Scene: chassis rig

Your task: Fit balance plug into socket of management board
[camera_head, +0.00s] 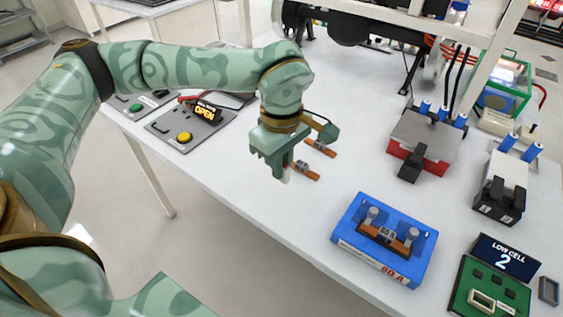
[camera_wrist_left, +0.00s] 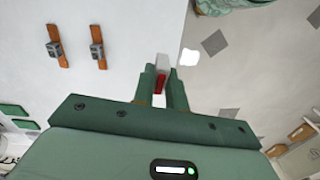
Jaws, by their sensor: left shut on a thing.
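My left gripper (camera_head: 284,176) is above the white table, near its front edge. In the left wrist view its two green fingers (camera_wrist_left: 162,88) are shut on a small white and red piece, which looks like the balance plug (camera_wrist_left: 162,68). In the head view the fingers mostly hide the plug. The green management board (camera_head: 487,290) lies at the lower right, cut off by the frame edge. A pale framed socket (camera_head: 481,301) shows on it. A display reading "LOW CELL 2" (camera_head: 505,258) stands behind the board. My right gripper is not in view.
Two copper-coloured bars (camera_head: 303,170) lie just right of my left gripper. A blue 80 A fuse block (camera_head: 385,240) sits between gripper and board. Red-grey (camera_head: 422,140) and black-white (camera_head: 500,187) units stand behind. A panel reading "OPEN" (camera_head: 190,125) is at left.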

